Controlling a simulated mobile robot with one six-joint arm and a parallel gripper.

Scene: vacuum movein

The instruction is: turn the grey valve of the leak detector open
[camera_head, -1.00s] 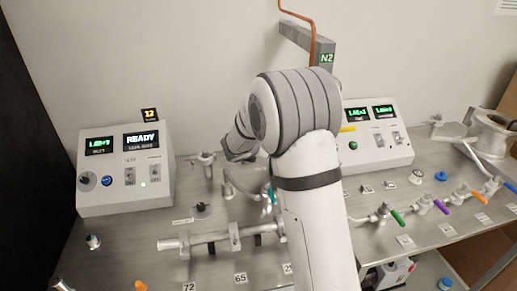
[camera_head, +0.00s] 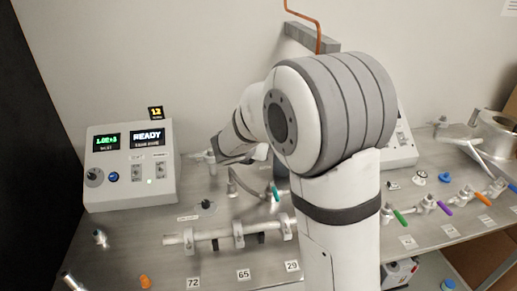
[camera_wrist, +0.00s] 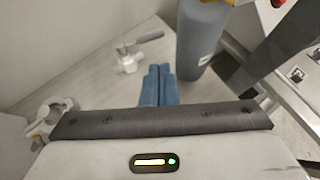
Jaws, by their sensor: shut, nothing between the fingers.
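The leak detector (camera_head: 130,178) is a pale box at the left with a READY screen. In the wrist view, a small valve with a grey lever (camera_wrist: 148,38) stands on the metal bench, ahead and slightly left of my fingers. In the head view a small grey fitting (camera_head: 201,157) shows just right of the box, partly hidden by my wrist; I cannot tell whether it is that valve. My gripper (camera_wrist: 159,72) has blue fingers pressed together, empty, apart from the lever. In the head view my fingertips are hard to make out.
A grey cylinder (camera_wrist: 201,38) stands close right of my fingers. A pipe fitting (camera_wrist: 48,118) is at the wrist view's left edge. A pipe manifold (camera_head: 205,235) and a black knob (camera_head: 207,206) lie in front. Coloured-handle valves (camera_head: 430,203) line the right side.

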